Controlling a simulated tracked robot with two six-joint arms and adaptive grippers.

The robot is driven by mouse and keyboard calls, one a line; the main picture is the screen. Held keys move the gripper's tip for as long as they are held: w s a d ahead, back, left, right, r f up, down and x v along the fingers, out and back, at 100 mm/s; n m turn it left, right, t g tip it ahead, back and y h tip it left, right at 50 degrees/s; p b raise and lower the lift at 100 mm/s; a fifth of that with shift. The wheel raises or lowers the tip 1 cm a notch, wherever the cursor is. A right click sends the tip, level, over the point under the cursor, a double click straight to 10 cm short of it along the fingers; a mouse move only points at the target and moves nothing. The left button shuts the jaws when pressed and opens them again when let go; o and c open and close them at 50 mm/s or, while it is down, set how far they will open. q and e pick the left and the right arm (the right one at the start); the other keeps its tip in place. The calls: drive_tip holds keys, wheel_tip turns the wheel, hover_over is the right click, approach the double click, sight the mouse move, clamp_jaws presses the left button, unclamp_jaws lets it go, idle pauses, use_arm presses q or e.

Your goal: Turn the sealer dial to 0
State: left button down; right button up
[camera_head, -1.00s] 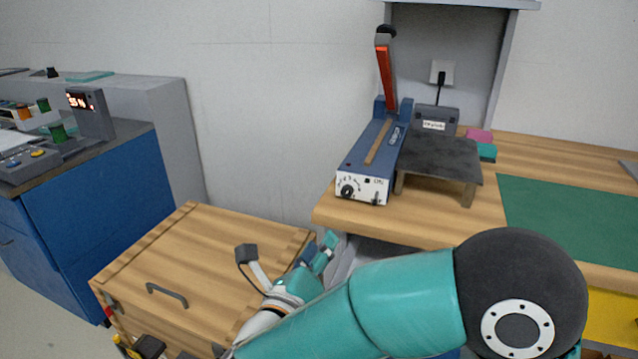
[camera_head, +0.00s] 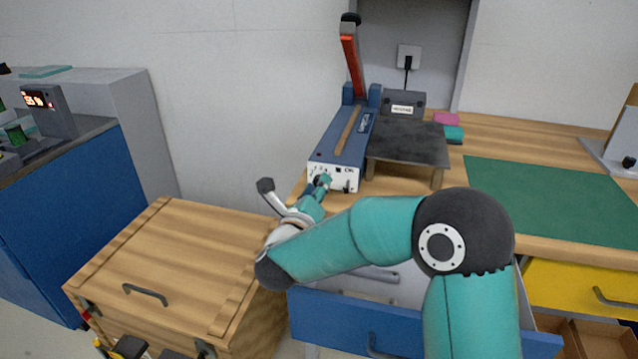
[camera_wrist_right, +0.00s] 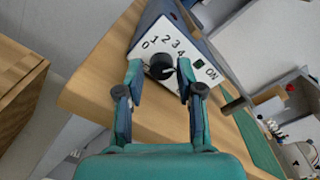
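The blue sealer (camera_head: 338,145) with its raised red arm (camera_head: 352,65) stands on the wooden bench. Its white front panel (camera_wrist_right: 205,62) carries the numbers 0 to 4 in an arc and an ON label beside a dark switch. The black round dial (camera_wrist_right: 160,65) sits below the numbers; I cannot tell which number it points at. My right gripper (camera_head: 321,182) is at the panel, and in the wrist view its two fingers (camera_wrist_right: 158,72) stand open on either side of the dial, with small gaps visible. My left gripper is not in view.
A dark raised platform (camera_head: 408,145) stands right of the sealer. A green mat (camera_head: 550,195) lies farther right. An open blue drawer (camera_head: 345,320) is below my right arm. A wooden chest (camera_head: 170,265) stands at the left, near the arm.

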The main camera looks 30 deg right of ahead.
drive_tip(key=shift+w+d, duration=0.3)
drive_tip(key=shift+d, duration=0.1)
clamp_jaws()
drive_tip(key=shift+d, duration=0.1)
